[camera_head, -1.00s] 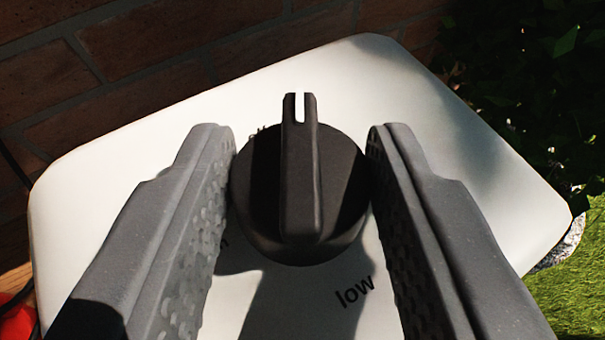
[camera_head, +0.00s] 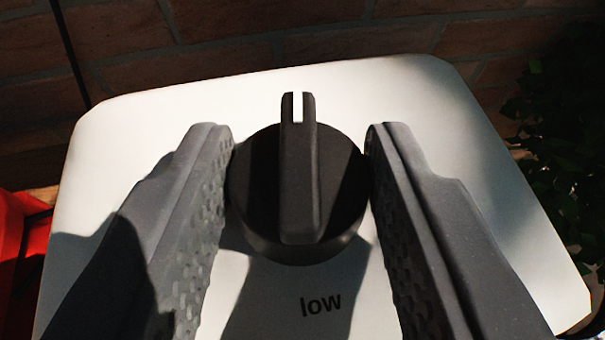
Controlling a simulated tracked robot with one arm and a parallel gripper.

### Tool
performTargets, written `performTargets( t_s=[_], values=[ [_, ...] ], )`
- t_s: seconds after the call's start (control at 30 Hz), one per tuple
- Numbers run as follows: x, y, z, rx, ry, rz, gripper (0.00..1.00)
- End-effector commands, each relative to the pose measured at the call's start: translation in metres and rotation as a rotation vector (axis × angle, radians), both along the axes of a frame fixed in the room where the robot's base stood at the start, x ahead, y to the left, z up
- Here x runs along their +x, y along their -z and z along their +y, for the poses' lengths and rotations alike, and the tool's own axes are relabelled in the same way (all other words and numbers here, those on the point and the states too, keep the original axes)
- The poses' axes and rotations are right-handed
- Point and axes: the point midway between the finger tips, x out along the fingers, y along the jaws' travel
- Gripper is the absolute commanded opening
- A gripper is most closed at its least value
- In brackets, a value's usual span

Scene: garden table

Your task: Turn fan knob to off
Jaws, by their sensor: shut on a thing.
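The round black fan knob (camera_head: 263,195) sits in the middle of the white panel (camera_head: 150,130). Its raised bar has a notched tip that points straight up in the picture, toward the panel's far edge. My gripper (camera_head: 300,165) has one grey finger on each side of the knob, shut on its rim. The label "low" shows on the panel below the knob, nearly level. No "off" label can be read; the panel behind the bar's tip is partly hidden by the knob.
A brick wall (camera_head: 250,35) stands close behind the panel. Dark leaves (camera_head: 560,150) are at the right. A red object (camera_head: 10,235) and a dark cable are at the left. The panel around the knob is clear.

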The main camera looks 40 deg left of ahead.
Motion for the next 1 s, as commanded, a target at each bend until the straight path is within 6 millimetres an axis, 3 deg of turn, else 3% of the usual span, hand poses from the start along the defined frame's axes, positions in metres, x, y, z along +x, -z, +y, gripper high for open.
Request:
performTargets(
  t_s=[0.5, 1.0],
  values=[
    [0.003, -0.0006, -0.0035, 0.0, -0.182, -0.002, 0.12],
    [0.0028, 0.0, -0.0027, 0.0, -0.226, 0.0, 0.12]
  ],
)
